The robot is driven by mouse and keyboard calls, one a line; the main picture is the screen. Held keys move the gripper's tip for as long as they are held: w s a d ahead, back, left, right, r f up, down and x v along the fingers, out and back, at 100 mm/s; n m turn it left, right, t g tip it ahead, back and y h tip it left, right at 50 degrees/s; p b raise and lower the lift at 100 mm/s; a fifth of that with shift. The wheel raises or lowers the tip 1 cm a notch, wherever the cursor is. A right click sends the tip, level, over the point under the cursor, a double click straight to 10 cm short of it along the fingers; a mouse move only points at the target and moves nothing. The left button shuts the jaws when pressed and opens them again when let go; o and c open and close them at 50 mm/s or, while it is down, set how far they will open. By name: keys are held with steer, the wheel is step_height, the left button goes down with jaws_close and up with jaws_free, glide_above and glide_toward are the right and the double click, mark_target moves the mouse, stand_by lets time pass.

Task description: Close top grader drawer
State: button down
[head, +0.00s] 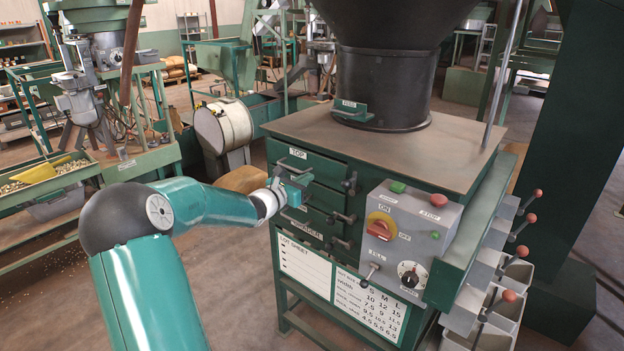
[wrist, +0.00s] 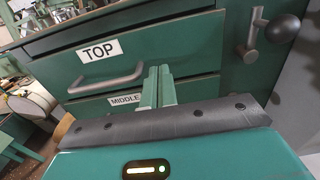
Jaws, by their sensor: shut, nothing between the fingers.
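The green top drawer (head: 328,171), labelled TOP, is the uppermost in the grader cabinet. In the wrist view its front (wrist: 190,45) fills the upper middle, with a grey bar handle (wrist: 107,82) below the label. It looks about flush with the cabinet; I cannot tell whether a small gap remains. My gripper (head: 298,180) is in front of the drawers in the head view and hides part of them. In the wrist view my gripper (wrist: 158,72) has its fingers together and empty, right of the handle, before the lower part of the top drawer front. Contact is unclear.
A middle drawer (wrist: 124,99) lies below. Latch knobs (head: 348,185) line the drawers' right side. A grey control box (head: 405,240) juts out at the right, and a black hopper (head: 385,80) stands on the cabinet top. Open floor (head: 230,300) lies front left.

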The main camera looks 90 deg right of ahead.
steer(key=v, duration=1)
steer(key=shift+w, duration=0.15)
steer(key=w+a+f+m+t+y, duration=0.1)
steer(key=w+a+m+t+y, duration=0.7)
steer(key=w+a, duration=1.95)
steer(key=a+r+m+t+y, duration=0.1)
steer(key=a+t, duration=0.8)
steer(key=a, duration=2.6)
step_height(320, 180, up, 2)
steer(key=y, duration=0.4)
steer(key=shift+w+a+r+m+y, duration=0.2)
steer(key=shift+w+m+y, duration=0.1)
steer(key=shift+w+m, duration=0.1)
steer(key=shift+d, duration=0.15)
